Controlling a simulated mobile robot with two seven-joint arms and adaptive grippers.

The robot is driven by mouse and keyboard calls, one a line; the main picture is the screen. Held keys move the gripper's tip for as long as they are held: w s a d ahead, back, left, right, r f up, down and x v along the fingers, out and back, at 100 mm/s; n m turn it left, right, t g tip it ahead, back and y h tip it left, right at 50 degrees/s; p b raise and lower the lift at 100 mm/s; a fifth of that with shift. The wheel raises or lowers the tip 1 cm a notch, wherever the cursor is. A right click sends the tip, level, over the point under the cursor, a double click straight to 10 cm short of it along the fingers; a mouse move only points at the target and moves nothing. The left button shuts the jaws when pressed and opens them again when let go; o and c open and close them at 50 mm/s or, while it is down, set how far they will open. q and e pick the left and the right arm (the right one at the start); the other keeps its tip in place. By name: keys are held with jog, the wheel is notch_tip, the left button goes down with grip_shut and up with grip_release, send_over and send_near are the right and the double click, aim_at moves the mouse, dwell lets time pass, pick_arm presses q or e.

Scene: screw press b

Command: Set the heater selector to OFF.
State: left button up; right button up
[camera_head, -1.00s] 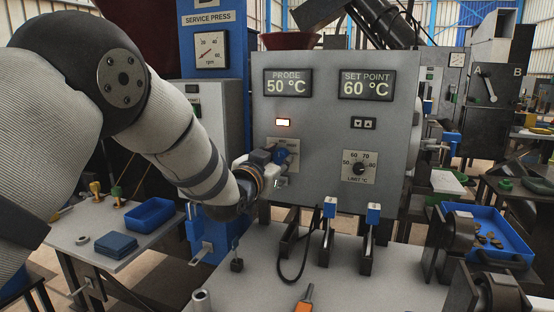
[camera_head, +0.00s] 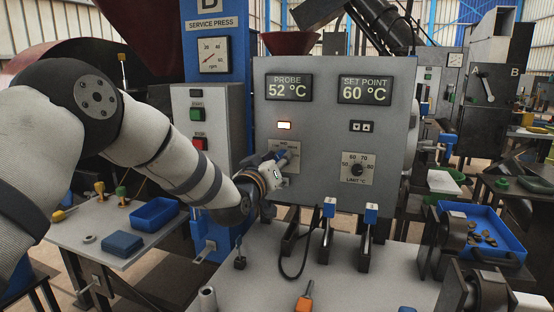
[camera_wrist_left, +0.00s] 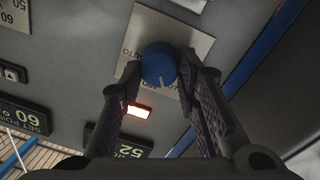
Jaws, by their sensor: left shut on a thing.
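The heater selector is a blue knob (camera_wrist_left: 158,62) on a pale label plate (camera_wrist_left: 185,42) on the grey control panel (camera_head: 330,115). In the left wrist view, my left gripper (camera_wrist_left: 161,72) has one finger on each side of the knob and is shut on it. A pale pointer mark on the knob points toward the bottom of that view. Printed words show beside the knob, partly covered and hard to read. In the head view my left gripper (camera_head: 284,160) is at the plate and mostly hides the knob. My right gripper is not in view.
An amber lamp (camera_head: 284,125) glows above the selector. The probe display (camera_head: 289,87) reads 52 °C and the set point display (camera_head: 365,89) reads 60 °C. A limit dial (camera_head: 358,169) is to the right. Blue-topped levers (camera_head: 329,207) stand below the panel.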

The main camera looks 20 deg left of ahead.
pick_arm(q)
jog(key=n, duration=0.4)
jog(key=shift+a+f+n, duration=0.1)
jog(key=shift+n, duration=0.3)
jog(key=shift+f+n, duration=0.1)
jog(key=shift+n, duration=2)
jog(key=shift+n+y, duration=0.3)
jog(key=o, duration=1.2)
jog(key=shift+c, duration=0.2)
jog(key=s, duration=1.2)
jog(key=shift+a+f, duration=0.2)
jog(key=shift+f, duration=0.05)
